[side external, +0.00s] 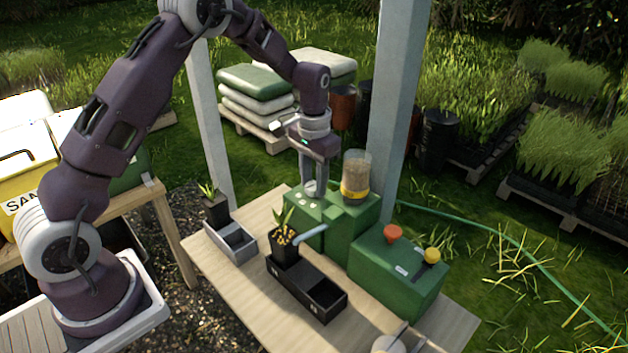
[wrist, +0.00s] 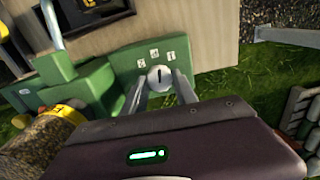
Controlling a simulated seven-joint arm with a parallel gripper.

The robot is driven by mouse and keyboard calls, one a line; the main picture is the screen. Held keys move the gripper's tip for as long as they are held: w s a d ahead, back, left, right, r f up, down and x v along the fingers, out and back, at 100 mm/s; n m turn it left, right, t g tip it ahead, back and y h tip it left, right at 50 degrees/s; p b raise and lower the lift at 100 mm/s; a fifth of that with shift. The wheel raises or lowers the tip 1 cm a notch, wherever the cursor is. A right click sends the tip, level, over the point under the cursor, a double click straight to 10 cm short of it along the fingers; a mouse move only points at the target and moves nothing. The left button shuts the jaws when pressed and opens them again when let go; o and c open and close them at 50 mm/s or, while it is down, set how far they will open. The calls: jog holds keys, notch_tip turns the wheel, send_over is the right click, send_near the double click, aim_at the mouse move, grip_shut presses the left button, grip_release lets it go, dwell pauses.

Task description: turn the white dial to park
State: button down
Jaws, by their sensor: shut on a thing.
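The white dial (wrist: 160,78) sits on top of the green machine (wrist: 112,66) in the wrist view. It is round, with a dark pointer line that runs nearly up and down in the picture. Several small white labels (wrist: 154,54) stand in an arc around its far side; their marks are too small to read surely. My gripper (wrist: 160,80) has one finger on each side of the dial and is shut on it. In the side view my gripper (side external: 314,188) points down onto the green machine (side external: 346,232), and its fingers largely hide the dial.
A clear hopper of grain (side external: 356,174) with a yellow collar stands close right of my gripper. A potted plant (side external: 284,243) stands by the grey spout on a black tray (side external: 322,298). A green box (side external: 398,275) with orange and yellow knobs is at right. A grey tray (side external: 232,241) is at left.

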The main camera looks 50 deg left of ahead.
aim_at(314, 185)
jog(key=shift+n, duration=1.1)
jog(key=c, duration=1)
grip_release()
jog(key=shift+o, duration=0.2)
notch_tip(314, 185, up, 7)
jog(key=shift+r, duration=0.1)
